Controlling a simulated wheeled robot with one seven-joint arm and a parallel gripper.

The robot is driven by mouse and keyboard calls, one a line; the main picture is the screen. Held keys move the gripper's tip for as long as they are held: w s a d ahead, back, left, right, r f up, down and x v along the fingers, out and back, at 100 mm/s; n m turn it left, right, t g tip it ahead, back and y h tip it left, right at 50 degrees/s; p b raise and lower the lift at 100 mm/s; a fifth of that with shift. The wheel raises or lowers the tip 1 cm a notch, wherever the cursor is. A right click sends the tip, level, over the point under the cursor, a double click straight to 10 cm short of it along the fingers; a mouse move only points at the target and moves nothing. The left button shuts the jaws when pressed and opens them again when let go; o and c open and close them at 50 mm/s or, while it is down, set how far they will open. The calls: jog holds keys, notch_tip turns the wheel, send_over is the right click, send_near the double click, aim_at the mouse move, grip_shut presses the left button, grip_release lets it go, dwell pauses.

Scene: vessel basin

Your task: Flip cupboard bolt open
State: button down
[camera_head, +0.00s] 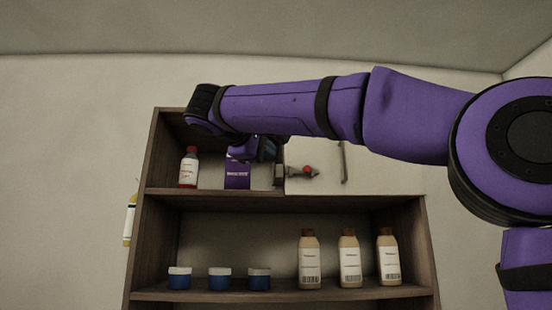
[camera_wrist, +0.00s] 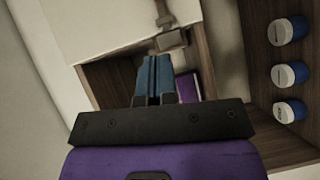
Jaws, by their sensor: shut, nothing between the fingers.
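The cupboard's pale door (camera_head: 325,155) closes the upper right part of the shelf unit. The bolt (camera_head: 300,173) lies roughly level across the door's left edge, with a red knob and a grey block at its left end. In the wrist view the bolt (camera_wrist: 163,14) appears at the top, its block (camera_wrist: 170,41) just beyond my fingertips. My gripper (camera_head: 268,150) is up and left of the bolt, in front of the open compartment; its blue fingers (camera_wrist: 154,62) are shut and empty. I see a small gap to the block, though depth is hard to judge.
A red-capped bottle (camera_head: 188,168) and a purple box (camera_head: 238,175) stand in the open compartment behind my gripper. Blue jars (camera_head: 220,279) and pale bottles (camera_head: 349,260) stand on the lower shelf. A vertical handle (camera_head: 343,162) is right of the bolt.

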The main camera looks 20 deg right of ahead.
jog(key=shift+v, duration=1.5)
jog(key=s+d+f+g+y, duration=0.1)
jog(key=s+d+f+y, duration=0.3)
jog(key=f, duration=0.5)
jog(key=s+d+f+g+y, duration=0.2)
jog(key=d+f, duration=0.5)
jog(key=f, duration=0.2)
jog(key=s+f+m+y, duration=0.2)
jog(key=s+f, duration=0.3)
jog(key=f, duration=0.4)
jog(key=s+f+m+g+y, duration=0.1)
jog(key=s+f+m+y, duration=0.1)
jog(key=s+f, duration=0.4)
jog(key=s+f+m+y, duration=0.1)
jog(key=s+f+y, duration=0.2)
jog(key=f, duration=0.9)
jog(key=s+d, duration=0.1)
jog(key=s, duration=0.2)
jog(key=shift+m+y, duration=0.3)
jog(key=shift+m, duration=0.1)
jog(key=shift+g, duration=0.3)
